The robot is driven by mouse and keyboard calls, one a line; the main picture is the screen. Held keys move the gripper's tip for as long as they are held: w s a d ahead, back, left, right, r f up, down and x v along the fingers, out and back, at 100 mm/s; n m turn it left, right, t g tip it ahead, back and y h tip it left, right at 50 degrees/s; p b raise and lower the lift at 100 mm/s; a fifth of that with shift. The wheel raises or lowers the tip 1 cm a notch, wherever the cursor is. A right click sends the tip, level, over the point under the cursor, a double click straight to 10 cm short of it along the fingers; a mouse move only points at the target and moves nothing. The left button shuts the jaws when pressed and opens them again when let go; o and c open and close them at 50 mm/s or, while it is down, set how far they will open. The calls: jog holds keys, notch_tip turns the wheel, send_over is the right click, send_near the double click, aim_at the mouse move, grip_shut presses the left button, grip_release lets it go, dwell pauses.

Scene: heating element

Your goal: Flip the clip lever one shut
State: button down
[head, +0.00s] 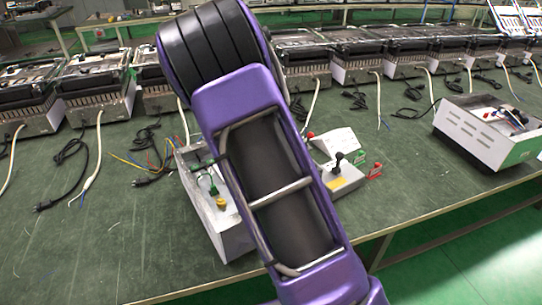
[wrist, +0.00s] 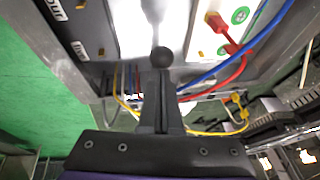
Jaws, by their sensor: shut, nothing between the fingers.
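My gripper (wrist: 156,78) is shut and empty in the wrist view. Its fingertips are just below a black ball knob (wrist: 162,57) on a dark stem; I cannot tell whether they touch it. A red clip lever (wrist: 216,21) with a red wire is to the upper right, apart from the fingers. In the head view my purple arm hides my gripper and part of the grey test unit (head: 228,240). A green lever (head: 212,187) and a yellow piece (head: 221,203) show on that unit. I cannot tell which lever is clip lever one.
A black-knobbed lever (head: 338,160) and a red-handled clamp (head: 375,170) stand right of my arm. A white vented box (head: 480,130) is at the right. Several heater units line the back, with loose cables. The green table (head: 85,245) is clear at front left.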

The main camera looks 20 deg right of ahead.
jog(key=shift+s+a+f+b, duration=0.25)
jog(key=shift+a+f+b, duration=0.25)
jog(key=shift+a+f, duration=0.55)
jog(key=shift+s+a+f+b, duration=0.2)
jog(key=shift+a+f+b, duration=0.15)
jog(key=shift+a+f, duration=0.3)
jog(key=shift+f, duration=0.1)
jog(key=shift+d, duration=0.1)
